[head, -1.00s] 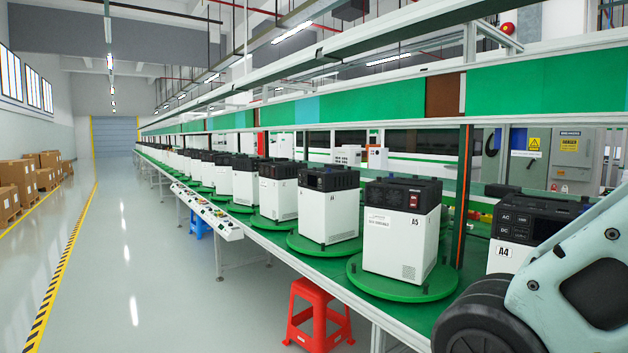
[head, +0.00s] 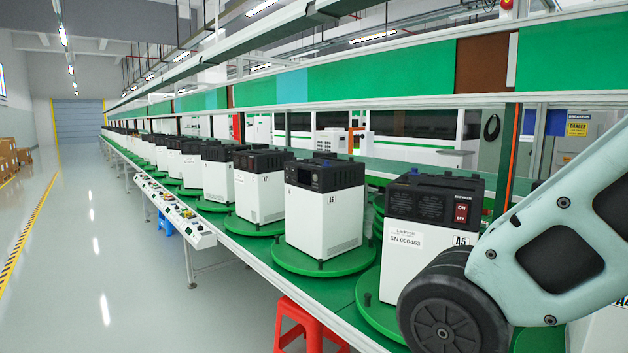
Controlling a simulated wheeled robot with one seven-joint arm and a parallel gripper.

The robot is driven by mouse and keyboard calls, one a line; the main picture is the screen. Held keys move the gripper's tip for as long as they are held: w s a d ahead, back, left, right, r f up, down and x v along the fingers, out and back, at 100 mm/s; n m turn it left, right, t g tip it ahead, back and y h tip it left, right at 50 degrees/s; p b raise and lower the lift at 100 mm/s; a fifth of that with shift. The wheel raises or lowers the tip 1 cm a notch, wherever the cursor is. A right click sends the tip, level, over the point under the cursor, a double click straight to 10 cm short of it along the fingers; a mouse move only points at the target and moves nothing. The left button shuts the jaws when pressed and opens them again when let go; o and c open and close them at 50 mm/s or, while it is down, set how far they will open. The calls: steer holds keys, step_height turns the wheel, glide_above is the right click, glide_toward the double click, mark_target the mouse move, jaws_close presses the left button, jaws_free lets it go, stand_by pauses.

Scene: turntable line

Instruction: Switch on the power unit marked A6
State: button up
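The power unit marked A6 (head: 318,222) is a white box with a black top. It stands upright on a green round turntable (head: 300,263) near the middle of the head view. A small display and dark controls show on its black upper face; I cannot make out its switch. Nearer, the unit marked A5 (head: 414,236) has a red switch labelled ON and OFF (head: 462,212) and a label reading SN 000463. My arm comes in from the right and covers the lower right of A5. My gripper is not in view.
A unit marked A7 (head: 262,196) and several more recede to the left on the green line table. A red stool (head: 300,325) stands below the table's front edge. A control panel (head: 178,215) juts out at the front. The grey floor (head: 95,270) at left is clear.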

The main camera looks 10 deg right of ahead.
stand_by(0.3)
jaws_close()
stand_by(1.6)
